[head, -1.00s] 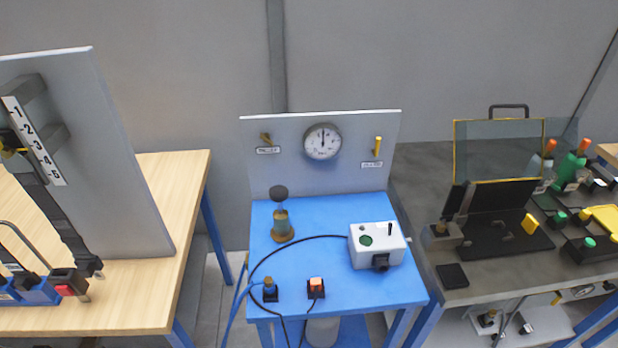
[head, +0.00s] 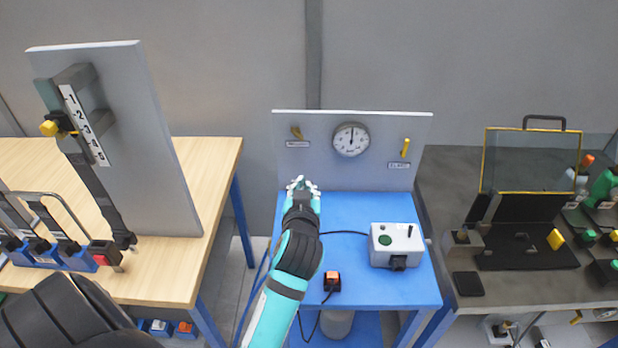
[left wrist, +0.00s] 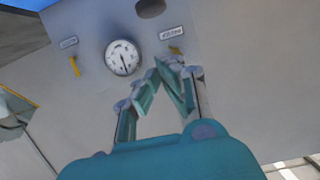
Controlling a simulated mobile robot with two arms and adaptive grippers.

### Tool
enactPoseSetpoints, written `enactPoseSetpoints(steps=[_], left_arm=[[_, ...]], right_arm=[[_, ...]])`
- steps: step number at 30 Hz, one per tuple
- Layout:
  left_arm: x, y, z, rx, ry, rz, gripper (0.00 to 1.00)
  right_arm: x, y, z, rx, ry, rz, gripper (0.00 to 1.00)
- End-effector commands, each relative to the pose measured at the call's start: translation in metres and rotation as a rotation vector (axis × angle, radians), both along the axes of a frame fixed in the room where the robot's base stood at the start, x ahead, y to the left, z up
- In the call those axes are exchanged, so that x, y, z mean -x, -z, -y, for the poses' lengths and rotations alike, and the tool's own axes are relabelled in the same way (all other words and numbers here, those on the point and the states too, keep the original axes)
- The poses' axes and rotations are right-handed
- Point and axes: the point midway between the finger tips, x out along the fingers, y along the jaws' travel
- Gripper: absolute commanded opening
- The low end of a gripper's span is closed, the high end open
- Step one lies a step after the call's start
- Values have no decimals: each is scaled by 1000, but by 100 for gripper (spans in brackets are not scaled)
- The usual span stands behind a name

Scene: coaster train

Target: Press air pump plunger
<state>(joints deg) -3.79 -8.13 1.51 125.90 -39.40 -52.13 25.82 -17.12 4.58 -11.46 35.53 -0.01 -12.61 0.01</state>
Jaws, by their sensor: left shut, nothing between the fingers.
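The pump is hidden in the head view behind my left arm and gripper (head: 302,184). A dark round disc (left wrist: 150,8), which looks like the black plunger knob, is cut off by the top edge of the left wrist view. My left gripper is shut and empty, above the left part of the blue table (head: 350,210), in front of the upright panel. Its fingertips (left wrist: 170,70) come together in the left wrist view, apart from the disc there. The pressure gauge (head: 351,139) is on the panel and also shows in the wrist view (left wrist: 123,57). My right gripper is not visible.
A yellow lever (head: 405,148) and a brass valve (head: 296,132) are on the panel. Cluttered benches stand on both sides.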

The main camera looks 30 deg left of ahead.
Motion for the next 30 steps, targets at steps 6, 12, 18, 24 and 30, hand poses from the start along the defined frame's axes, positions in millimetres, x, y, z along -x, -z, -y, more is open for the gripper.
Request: enactPoseSetpoints(steps=[6, 12, 18, 24, 30], left_arm=[[-3, -7, -2, -5, -9, 24, 0], [-4, -7, -2, -6, -9, 22, 0], [-20, -5, -12, -10, -8, 20, 0], [-55, 4, -34, -9, -8, 18, 0], [-88, 15, -55, -8, -9, 19, 0]], right_arm=[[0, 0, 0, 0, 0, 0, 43], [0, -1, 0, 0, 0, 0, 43], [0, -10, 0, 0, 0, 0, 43], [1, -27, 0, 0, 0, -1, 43], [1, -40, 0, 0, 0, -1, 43]])
